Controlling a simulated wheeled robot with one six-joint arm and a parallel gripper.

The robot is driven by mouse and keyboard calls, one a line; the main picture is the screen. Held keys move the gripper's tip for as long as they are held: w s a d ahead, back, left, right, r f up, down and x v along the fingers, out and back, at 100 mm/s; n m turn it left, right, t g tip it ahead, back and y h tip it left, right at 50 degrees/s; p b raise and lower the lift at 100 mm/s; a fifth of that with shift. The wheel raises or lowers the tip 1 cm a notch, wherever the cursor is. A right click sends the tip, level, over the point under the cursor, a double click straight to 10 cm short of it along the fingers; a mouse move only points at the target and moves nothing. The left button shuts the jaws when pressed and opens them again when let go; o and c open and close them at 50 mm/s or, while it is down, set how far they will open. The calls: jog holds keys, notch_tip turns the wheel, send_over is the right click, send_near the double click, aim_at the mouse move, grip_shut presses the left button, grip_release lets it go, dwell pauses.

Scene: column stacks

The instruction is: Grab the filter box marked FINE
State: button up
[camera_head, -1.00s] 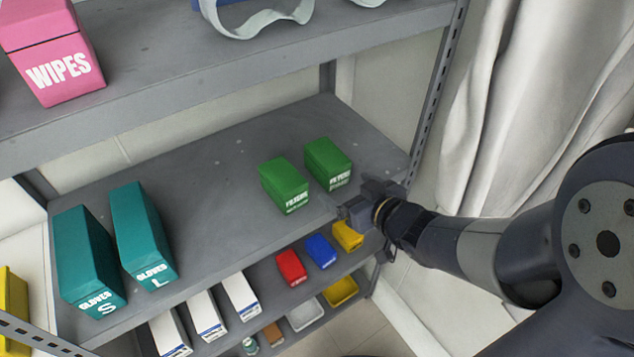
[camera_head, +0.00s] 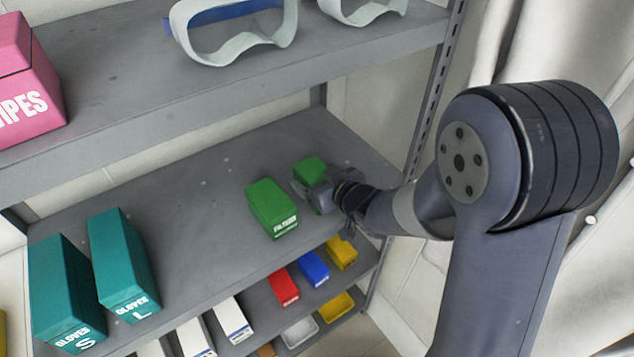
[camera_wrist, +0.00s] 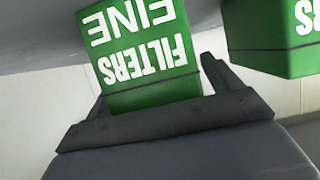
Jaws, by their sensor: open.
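The green filter box reading FILTERS FINE (camera_wrist: 140,50) fills the middle of the wrist view, its lettering upside down there. In the head view it is the right-hand green box (camera_head: 308,167) on the middle shelf, its front mostly hidden by my gripper (camera_head: 318,190). My gripper's dark fingers also show in the wrist view (camera_wrist: 154,80), one on each side of this box. The jaws are open around its front end; I cannot tell whether either finger touches it.
A second green filter box (camera_head: 271,208) stands close by, left in the head view and right in the wrist view (camera_wrist: 268,35); its label is unclear. Teal glove boxes (camera_head: 124,265) stand further left on the shelf (camera_head: 190,215). The upper shelf (camera_head: 250,80) overhangs behind.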

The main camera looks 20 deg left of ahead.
jog(key=c, duration=1.1)
